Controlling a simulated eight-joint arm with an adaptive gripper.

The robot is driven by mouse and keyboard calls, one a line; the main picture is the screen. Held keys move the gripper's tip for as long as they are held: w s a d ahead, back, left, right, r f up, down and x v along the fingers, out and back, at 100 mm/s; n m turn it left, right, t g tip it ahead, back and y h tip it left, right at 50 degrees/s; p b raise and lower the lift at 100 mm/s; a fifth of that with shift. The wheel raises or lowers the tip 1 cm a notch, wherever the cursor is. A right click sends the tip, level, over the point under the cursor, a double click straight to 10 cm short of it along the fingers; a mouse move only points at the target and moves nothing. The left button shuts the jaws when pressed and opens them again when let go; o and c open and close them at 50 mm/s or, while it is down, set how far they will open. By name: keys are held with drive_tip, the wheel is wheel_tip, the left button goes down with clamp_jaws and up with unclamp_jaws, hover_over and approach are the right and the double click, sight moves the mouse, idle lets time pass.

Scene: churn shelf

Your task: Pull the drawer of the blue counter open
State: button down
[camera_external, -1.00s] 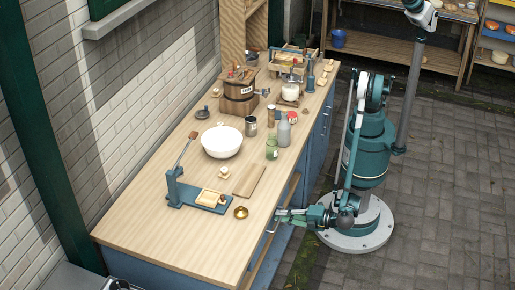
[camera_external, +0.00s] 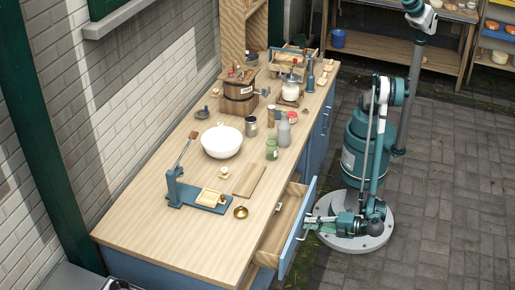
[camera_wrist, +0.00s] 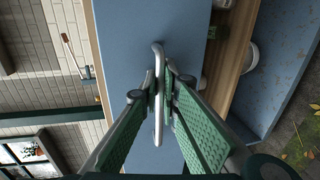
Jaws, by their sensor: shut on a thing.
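The blue counter (camera_external: 315,155) with a pale wooden top runs along the brick wall. Its drawer stands out from the front, with a blue front panel (camera_external: 291,240) and a wooden inside (camera_external: 284,218). My gripper (camera_external: 306,228) is at the outer face of this panel. In the wrist view the green fingers (camera_wrist: 161,95) are closed around the metal bar handle (camera_wrist: 158,60) on the blue drawer front (camera_wrist: 125,40). Part of the handle is hidden between the fingers.
On the countertop are a white bowl (camera_external: 222,141), a blue press (camera_external: 198,195), a brass bell-like piece (camera_external: 241,212), a green jar (camera_external: 272,149) and a grey bottle (camera_external: 284,132). Paved floor (camera_external: 440,220) to the right of my base is clear. Shelves (camera_external: 400,45) stand at the back.

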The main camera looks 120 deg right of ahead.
drive_tip(key=f+v, duration=0.2)
drive_tip(key=v, duration=0.7)
drive_tip(key=f+v, duration=0.2)
drive_tip(key=v, duration=0.7)
drive_tip(key=shift+s+a, duration=0.5)
drive_tip(key=shift+r, duration=0.15)
drive_tip(key=c, duration=2.9)
unclamp_jaws()
drive_tip(key=shift+o, duration=0.2)
drive_tip(key=shift+r, duration=0.15)
